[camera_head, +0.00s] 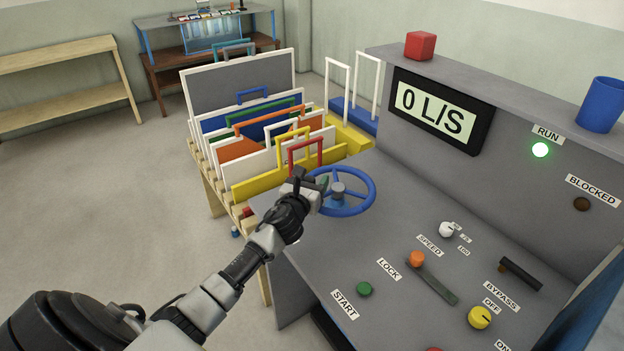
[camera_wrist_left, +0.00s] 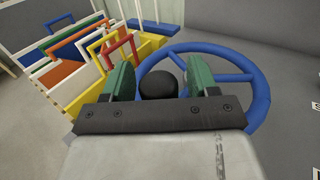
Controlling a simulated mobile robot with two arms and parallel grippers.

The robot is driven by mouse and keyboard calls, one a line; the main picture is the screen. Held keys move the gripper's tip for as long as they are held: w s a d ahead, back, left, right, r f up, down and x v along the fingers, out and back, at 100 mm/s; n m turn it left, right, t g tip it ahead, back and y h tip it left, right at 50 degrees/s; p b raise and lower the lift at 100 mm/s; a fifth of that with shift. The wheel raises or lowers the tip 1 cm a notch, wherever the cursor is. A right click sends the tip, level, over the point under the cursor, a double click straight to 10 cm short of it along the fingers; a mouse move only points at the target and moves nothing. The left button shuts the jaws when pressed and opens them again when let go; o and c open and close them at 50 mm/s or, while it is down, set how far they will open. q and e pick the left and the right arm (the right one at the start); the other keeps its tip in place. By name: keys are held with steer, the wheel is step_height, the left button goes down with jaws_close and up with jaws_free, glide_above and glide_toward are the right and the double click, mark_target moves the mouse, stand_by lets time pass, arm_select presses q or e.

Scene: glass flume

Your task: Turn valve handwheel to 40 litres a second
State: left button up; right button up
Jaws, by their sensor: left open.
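The blue valve handwheel (camera_head: 358,205) stands at the left end of the grey control desk, with a grey hub. The display (camera_head: 434,110) above the desk reads 0 L/S. My left gripper (camera_head: 314,184) is at the wheel's left rim. In the left wrist view the handwheel (camera_wrist_left: 262,98) lies just beyond the open green-padded fingers (camera_wrist_left: 152,80), and a dark round knob or hub shows between them. Whether the fingers touch the rim cannot be told. My right gripper is not in view.
The RUN lamp (camera_head: 540,150) glows green; the BLOCKED lamp (camera_head: 581,204) is dark. The desk carries a green START button (camera_head: 365,289), an orange-knobbed LOCK lever (camera_head: 432,282), a SPEED knob (camera_head: 446,230) and a yellow knob (camera_head: 479,317). A rack of coloured panels (camera_head: 250,165) stands behind my left gripper.

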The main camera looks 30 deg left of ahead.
arm_select(q)
jaws_close()
stand_by(0.4)
steer(key=shift+a, duration=0.1)
